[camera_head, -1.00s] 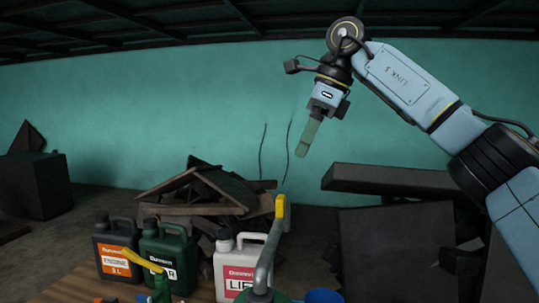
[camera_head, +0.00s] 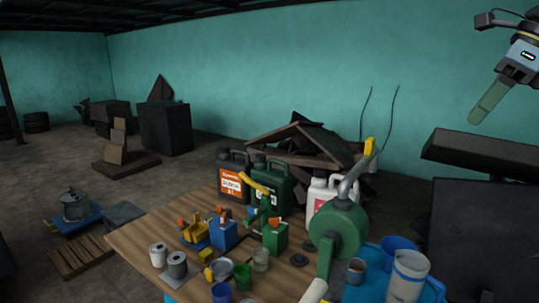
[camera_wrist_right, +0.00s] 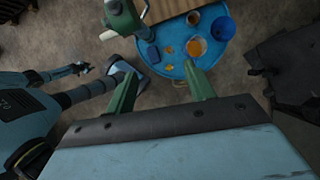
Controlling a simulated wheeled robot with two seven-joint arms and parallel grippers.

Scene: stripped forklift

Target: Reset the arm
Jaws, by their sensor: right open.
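My right arm is raised at the upper right of the head view. Its gripper (camera_head: 490,100) hangs in the air, pointing down and left, with green fingers seen edge-on. In the right wrist view the two fingers of this gripper (camera_wrist_right: 159,70) stand wide apart with nothing between them. They are above the floor and in front of a round blue table (camera_wrist_right: 175,85).
A wooden table (camera_head: 140,238) holds canisters, cups and a green hand-cranked machine (camera_head: 338,232). A blue tray (camera_head: 372,290) with a jug (camera_head: 407,275) and cups is at the lower right. Dark slabs (camera_head: 480,155) stand below my right gripper.

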